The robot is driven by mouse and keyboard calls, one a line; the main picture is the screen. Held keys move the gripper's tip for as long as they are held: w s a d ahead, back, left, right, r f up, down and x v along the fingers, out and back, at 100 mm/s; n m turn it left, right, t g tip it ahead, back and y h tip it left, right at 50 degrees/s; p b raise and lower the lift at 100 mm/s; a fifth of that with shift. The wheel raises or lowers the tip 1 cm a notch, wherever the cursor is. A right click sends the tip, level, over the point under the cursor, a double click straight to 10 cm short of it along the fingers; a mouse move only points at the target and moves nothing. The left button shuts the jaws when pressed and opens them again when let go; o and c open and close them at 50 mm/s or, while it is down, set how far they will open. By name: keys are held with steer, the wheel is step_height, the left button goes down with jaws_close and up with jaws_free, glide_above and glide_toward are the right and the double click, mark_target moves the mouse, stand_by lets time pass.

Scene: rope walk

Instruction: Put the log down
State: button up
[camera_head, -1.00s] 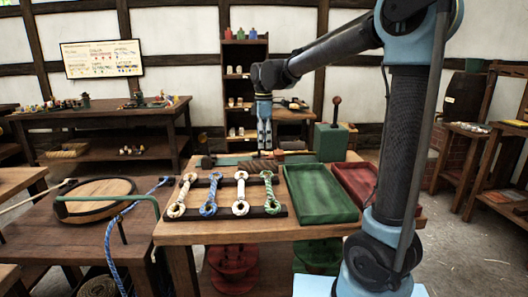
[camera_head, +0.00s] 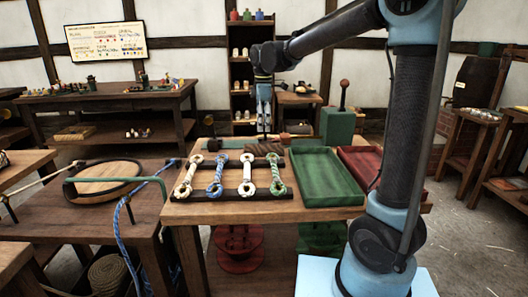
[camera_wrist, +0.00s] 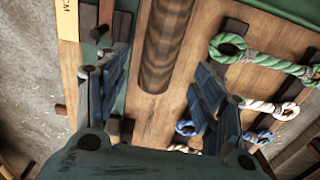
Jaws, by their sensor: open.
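The log (camera_wrist: 168,40) is a brown, striped cylinder seen in the wrist view, lying over the wooden tabletop. Its near end shows in the gap between my fingers. My gripper (camera_wrist: 160,82) is open, one finger to each side of the log's line, and the fingers look clear of it. In the head view my gripper (camera_head: 264,118) points down over the back of the middle table (camera_head: 190,212). A dark brown shape below it there is small and partly hidden, so contact with the tabletop is hard to judge.
Several rope pieces with looped ends (camera_head: 249,177) lie across dark bars in front of my gripper. A green tray (camera_head: 324,178) and a red tray (camera_head: 368,172) are to the right. A green block with a knobbed lever (camera_head: 338,126) stands behind them.

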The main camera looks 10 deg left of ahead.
mark_target(264, 146)
steer(key=shift+s+f, duration=0.15)
steer(key=shift+f, duration=4.9)
steer(key=c, duration=1.1)
step_height(264, 146, up, 10)
steer(key=shift+r, duration=0.1)
